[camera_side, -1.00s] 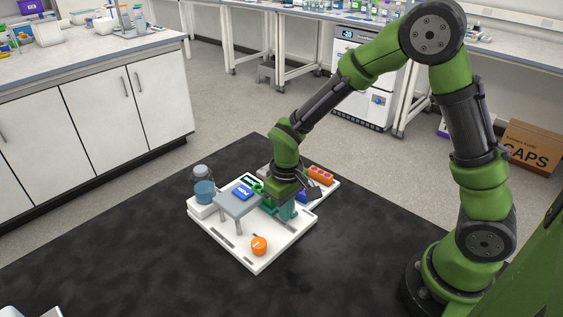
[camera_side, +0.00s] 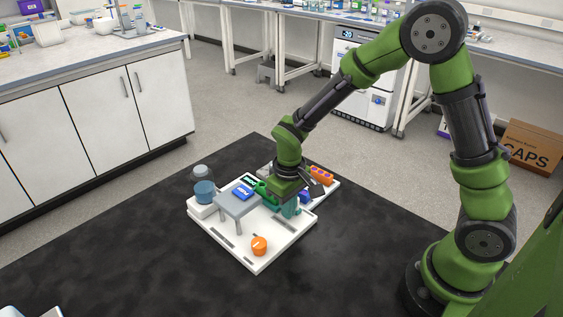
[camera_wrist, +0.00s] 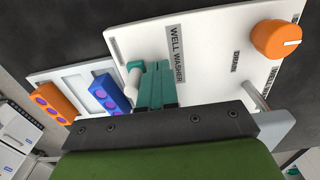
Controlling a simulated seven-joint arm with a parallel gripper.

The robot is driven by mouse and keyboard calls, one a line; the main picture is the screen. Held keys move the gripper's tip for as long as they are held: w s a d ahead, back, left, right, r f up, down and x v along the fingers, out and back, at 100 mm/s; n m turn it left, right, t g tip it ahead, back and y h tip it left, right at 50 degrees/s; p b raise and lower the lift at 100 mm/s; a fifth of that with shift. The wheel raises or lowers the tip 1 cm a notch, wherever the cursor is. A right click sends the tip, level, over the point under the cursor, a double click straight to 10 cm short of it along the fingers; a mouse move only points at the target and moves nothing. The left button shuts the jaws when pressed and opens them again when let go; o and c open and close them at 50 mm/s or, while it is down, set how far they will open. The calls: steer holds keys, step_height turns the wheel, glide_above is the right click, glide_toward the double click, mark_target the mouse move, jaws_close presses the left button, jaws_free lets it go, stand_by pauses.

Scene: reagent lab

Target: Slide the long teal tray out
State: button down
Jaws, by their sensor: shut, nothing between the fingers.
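My gripper (camera_side: 290,209) is over the right part of a white board marked "WELL WASHER" (camera_wrist: 190,60), beside a small grey table-like stand (camera_side: 238,203). In the wrist view, two teal finger-like bars (camera_wrist: 156,88) stand close together in front of the dark gripper bar, with nothing seen between them. A small white cylinder (camera_wrist: 133,78) is right beside them, by a small teal piece; I cannot tell whether they touch. I cannot single out the long teal tray clearly. My gripper hides part of the board and what lies under the stand.
An orange knob (camera_side: 259,245) stands on the board's front part. A blue jar (camera_side: 204,192) is at its left corner. A blue block (camera_wrist: 109,93) and an orange block (camera_wrist: 54,102) with purple wells sit on a white rack behind. The dark mat in front is clear.

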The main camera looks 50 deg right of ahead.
steer(key=shift+a+r, duration=0.1)
steer(key=shift+a, duration=0.3)
step_height(320, 180, up, 7)
stand_by(0.6)
steer(key=s+d+r+m+t+y, duration=0.2)
steer(key=s+r+t, duration=0.5)
steer(key=s+r, duration=0.6)
steer(key=shift+d+r+m, duration=0.7)
steer(key=shift+r+m, duration=0.05)
steer(key=shift+m, duration=0.25)
